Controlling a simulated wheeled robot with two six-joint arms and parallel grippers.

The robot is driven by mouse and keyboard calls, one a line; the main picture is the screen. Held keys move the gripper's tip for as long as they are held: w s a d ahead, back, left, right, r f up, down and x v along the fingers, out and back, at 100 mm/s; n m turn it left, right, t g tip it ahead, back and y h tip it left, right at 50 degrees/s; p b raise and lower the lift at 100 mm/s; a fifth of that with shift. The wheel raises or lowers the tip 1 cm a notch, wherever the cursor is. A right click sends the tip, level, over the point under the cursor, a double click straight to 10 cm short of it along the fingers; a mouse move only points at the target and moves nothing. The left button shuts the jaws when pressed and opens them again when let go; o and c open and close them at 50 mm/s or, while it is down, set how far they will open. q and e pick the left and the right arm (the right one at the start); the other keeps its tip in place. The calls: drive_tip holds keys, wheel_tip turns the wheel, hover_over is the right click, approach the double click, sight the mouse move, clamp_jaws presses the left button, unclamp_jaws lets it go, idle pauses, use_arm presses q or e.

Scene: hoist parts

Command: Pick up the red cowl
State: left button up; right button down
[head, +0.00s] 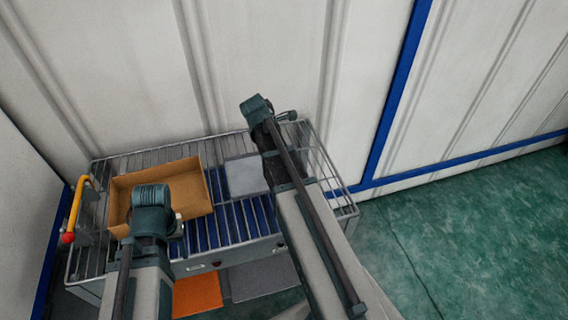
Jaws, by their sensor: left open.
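I cannot make out a red cowl for certain in the head view. My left gripper (178,226) is mostly hidden by my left wrist, over the front right corner of an open cardboard box (192,176). It is open, and nothing shows in it. My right gripper (288,116) shows only in small part beside my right wrist, at the rack's back edge near the wall. Its jaws cannot be made out.
The box and a grey plate (245,175) are on a wire rack (112,168) with blue slats. A yellow lever with a red ball (68,238) stands at its left. An orange panel (197,295) and a grey one (262,278) lie lower in front. Green floor at right is clear.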

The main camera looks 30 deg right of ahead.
drive_tip(key=shift+r, duration=0.1)
idle(0.8)
wheel_tip(320, 180, up, 18)
drive_tip(key=p, duration=1.8)
